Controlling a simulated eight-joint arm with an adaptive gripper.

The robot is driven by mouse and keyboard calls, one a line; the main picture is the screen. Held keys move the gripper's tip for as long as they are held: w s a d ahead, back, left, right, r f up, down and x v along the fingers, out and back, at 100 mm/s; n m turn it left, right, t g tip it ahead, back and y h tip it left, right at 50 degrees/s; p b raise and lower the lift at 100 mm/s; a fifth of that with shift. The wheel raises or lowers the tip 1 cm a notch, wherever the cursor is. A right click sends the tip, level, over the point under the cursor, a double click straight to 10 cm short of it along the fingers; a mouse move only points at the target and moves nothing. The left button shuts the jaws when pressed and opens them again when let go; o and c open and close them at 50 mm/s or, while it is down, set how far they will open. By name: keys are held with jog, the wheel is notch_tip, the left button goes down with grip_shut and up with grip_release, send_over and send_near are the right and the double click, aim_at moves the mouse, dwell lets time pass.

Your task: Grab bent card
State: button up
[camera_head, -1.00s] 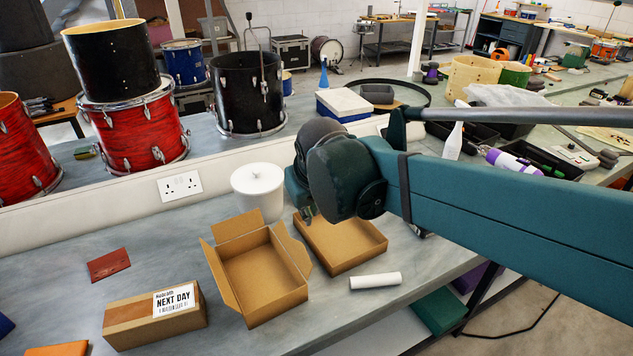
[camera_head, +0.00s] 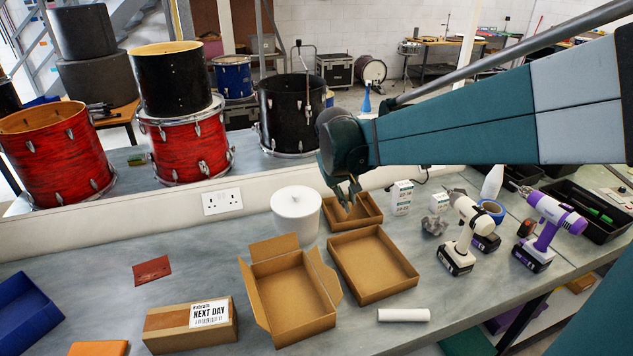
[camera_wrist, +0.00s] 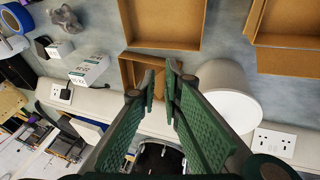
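The bent card looks like the flat, dark red-brown piece (camera_head: 152,270) with a crease, lying on the grey bench at left in the head view. It is not visible in the wrist view. My gripper (camera_head: 348,194) is in the air over the back of the bench, above a small open cardboard box (camera_head: 361,213) and well to the right of the card. In the wrist view its two green fingers (camera_wrist: 161,82) stand a little apart, with nothing between them.
A taped parcel (camera_head: 180,325) lies in front of the card. A white roll (camera_head: 404,315) and drills (camera_head: 462,235) are at right. Bench around the card is clear.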

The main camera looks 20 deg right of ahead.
jog(key=w+d+f+g+h+p, duration=0.1)
jog(key=w+d+f+p, duration=0.2)
jog(key=w+d+f, duration=0.2)
jog(key=w+d+f+g+h+p, duration=0.1)
jog(key=w+d+f+p, duration=0.3)
jog(key=w, duration=0.8)
jog(key=shift+d+f+m+g, duration=0.4)
jog(key=shift+d+f+g, duration=0.3)
jog(key=shift+d+f, duration=0.6)
jog(key=shift+f, duration=0.15)
jog(key=shift+x, duration=1.2)
jog(key=shift+f, duration=0.1)
jog(key=shift+b+x, duration=0.5)
jog(key=shift+x, duration=2)
jog(key=shift+c, duration=0.4)
